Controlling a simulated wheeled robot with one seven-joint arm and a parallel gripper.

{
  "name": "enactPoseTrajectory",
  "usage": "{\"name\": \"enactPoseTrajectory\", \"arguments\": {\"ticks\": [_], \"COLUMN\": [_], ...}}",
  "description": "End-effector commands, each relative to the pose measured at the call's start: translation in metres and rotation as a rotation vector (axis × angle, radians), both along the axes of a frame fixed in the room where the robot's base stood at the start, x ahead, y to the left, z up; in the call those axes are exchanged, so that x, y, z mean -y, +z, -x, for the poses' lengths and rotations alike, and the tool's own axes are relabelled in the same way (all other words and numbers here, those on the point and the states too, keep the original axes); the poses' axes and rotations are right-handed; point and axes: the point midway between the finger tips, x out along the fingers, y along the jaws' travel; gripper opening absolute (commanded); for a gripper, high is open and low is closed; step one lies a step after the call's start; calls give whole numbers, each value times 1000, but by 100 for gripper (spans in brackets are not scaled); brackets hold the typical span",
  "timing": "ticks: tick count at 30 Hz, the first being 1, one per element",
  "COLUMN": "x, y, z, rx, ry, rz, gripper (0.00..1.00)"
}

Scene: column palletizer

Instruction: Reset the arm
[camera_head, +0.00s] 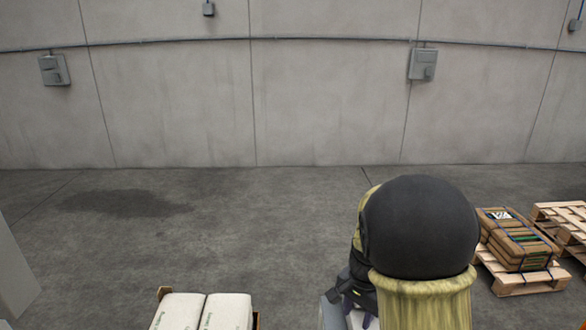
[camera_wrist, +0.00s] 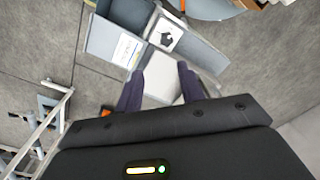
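My gripper (camera_wrist: 162,82) shows in the wrist view with its two dark purple fingers spread apart. It looks open, and I see nothing pinched between the fingers. Beyond the fingertips is a grey structure with flat panels (camera_wrist: 205,52), a white label (camera_wrist: 127,50) and a white plate with a black mark (camera_wrist: 167,35). A pale surface (camera_wrist: 161,74) lies behind the gap between the fingers. In the head view my arm stands right of centre, bent downward, and the gripper is mostly hidden at the lower edge.
White sacks (camera_head: 202,312) lie in a brown-edged holder at the bottom of the head view. Brown strapped packs (camera_head: 516,241) sit on a wooden pallet (camera_head: 522,283) at right, beside another pallet (camera_head: 567,222). A rail frame (camera_wrist: 48,130) stands left in the wrist view. The middle floor is clear.

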Motion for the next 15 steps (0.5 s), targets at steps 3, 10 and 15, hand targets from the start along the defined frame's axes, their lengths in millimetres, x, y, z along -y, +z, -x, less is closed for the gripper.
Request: {"name": "enactPoseTrajectory", "arguments": {"ticks": [3,10,15], "x": [0,-7,-11], "y": [7,15,16], "z": [35,98,117], "rx": [49,160,194], "ry": [204,646,805], "rz": [0,73,117], "gripper": [39,39,39]}}
